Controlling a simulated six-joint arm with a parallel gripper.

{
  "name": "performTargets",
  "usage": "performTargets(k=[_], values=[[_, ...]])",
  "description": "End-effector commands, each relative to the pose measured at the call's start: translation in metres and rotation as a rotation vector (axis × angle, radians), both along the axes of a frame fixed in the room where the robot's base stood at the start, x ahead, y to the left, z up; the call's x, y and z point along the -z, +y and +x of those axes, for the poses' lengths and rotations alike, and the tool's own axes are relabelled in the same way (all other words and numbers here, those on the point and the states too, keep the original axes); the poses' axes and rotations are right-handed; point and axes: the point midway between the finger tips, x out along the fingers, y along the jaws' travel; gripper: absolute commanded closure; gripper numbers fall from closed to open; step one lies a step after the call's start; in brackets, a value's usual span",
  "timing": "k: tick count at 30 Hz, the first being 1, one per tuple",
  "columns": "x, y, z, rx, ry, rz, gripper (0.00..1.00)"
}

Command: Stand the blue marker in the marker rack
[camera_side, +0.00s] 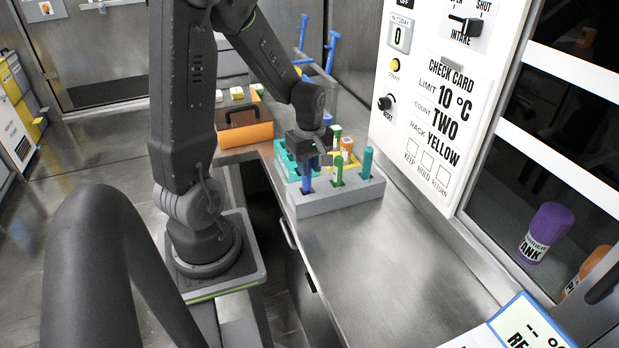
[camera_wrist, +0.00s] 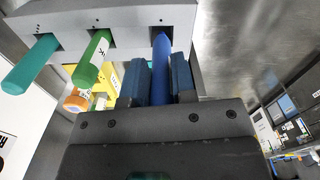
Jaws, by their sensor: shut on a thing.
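The grey marker rack (camera_side: 345,197) stands on the metal counter in the side view; its face with holes fills the top of the wrist view (camera_wrist: 125,17). My gripper (camera_side: 308,160) is shut on the blue marker (camera_side: 306,184), which is upright at the rack's left hole. In the wrist view the blue marker (camera_wrist: 161,68) lies between the two dark finger pads, and its far end meets the rack's hole. How deep it sits is hard to tell. A green marker (camera_side: 338,171) stands in the middle hole and a teal marker (camera_side: 367,163) in the right one.
An orange box (camera_side: 245,133) stands further back left. A white panel with a check card (camera_side: 440,95) rises to the right. The counter in front of the rack (camera_side: 360,245) is clear.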

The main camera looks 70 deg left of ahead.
Motion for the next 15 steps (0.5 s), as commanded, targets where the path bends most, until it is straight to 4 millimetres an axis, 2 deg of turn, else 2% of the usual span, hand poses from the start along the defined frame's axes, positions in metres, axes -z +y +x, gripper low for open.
performTargets(k=[9, 15], values=[[0.038, 0.0, 0.0, 0.0, 0.002, -0.001, 1.0], [0.04, 0.0, 0.001, 0.0, 0.0, 0.0, 1.0]])
